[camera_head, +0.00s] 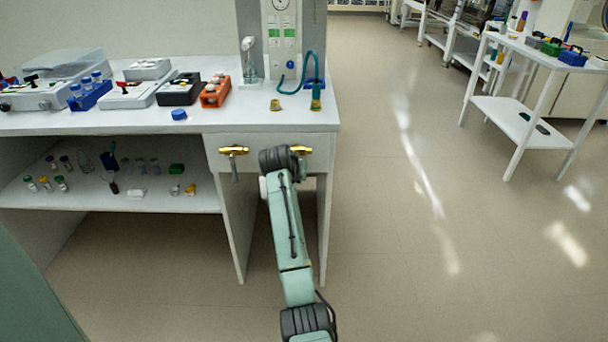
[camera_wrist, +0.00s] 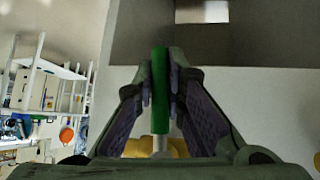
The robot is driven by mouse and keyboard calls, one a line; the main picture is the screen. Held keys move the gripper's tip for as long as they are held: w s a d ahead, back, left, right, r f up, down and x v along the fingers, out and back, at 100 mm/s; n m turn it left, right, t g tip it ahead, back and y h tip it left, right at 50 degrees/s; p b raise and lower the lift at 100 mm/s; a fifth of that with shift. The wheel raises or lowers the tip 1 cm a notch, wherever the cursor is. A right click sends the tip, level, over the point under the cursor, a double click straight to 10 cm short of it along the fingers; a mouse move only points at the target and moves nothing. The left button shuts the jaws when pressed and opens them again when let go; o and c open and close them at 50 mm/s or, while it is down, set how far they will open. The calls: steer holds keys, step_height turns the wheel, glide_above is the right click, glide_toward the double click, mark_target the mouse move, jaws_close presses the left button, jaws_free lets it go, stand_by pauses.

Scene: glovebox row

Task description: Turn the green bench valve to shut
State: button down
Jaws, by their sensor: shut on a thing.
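The green valve handle (camera_wrist: 160,90) stands between my two fingers in the wrist view. My gripper (camera_wrist: 161,85) is shut on it, with a finger pad on each side. Below the handle are a pale stem (camera_wrist: 160,143) and a yellow brass body (camera_wrist: 136,149), partly hidden by my gripper. In the head view, a brass valve body (camera_head: 301,149) shows on the front of the bench, at the right end. My arm's end hides its handle and my fingers there. Whether the valve is open or shut cannot be told.
A second brass valve (camera_head: 233,150) with a grey handle hanging down is just left on the bench front (camera_head: 268,128). The bench top holds several bottles and boxes. A shelf (camera_head: 140,200) with small vials is lower left. Floor to the right is clear up to a white cart (camera_head: 515,118).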

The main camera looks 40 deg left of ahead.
steer(key=shift+s+a+y, duration=0.15)
steer(key=shift+a+y, duration=0.1)
steer(key=shift+y, duration=0.05)
steer(key=shift+g, duration=0.3)
steer(key=c, duration=1.6)
jaws_free()
steer(key=shift+c, duration=0.2)
steer(key=v, duration=1.2)
